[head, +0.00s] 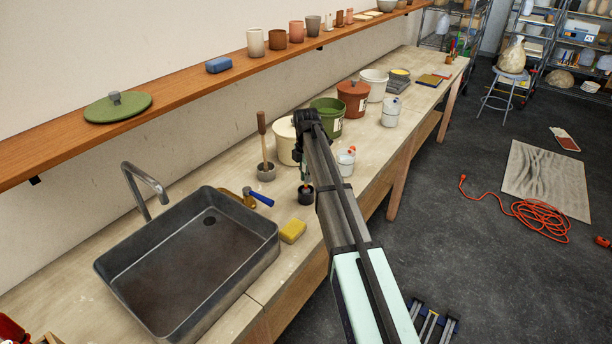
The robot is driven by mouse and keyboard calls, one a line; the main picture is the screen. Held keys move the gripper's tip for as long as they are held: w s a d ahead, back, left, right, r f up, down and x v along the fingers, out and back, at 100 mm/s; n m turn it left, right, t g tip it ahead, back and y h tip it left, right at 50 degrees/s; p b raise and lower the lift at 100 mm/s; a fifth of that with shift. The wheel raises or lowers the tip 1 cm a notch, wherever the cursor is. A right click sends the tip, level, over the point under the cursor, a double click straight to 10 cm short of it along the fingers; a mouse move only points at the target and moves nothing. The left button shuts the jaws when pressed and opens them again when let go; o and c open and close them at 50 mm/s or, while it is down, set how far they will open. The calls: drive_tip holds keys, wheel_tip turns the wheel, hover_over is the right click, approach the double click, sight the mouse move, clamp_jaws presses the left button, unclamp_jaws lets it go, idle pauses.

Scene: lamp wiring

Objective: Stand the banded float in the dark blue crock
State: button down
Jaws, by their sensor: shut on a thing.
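A small dark crock (305,199) stands on the worktop, partly behind my arm; it looks almost black here. A slim banded float (306,188), with small orange and blue marks, shows upright at the crock's mouth. My gripper (304,179) points down just above the crock and is shut on the float's upper part. My arm covers much of the gripper. I cannot tell whether the float's lower end touches the crock's floor.
A white bottle with a red top (346,161) stands close right of my arm. The sink (257,262) is at front left.

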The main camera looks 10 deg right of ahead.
drive_tip(key=shift+f, duration=0.55)
idle(0.4)
drive_tip(key=c, duration=1.1)
unclamp_jaws()
drive_tip(key=shift+c, duration=0.2)
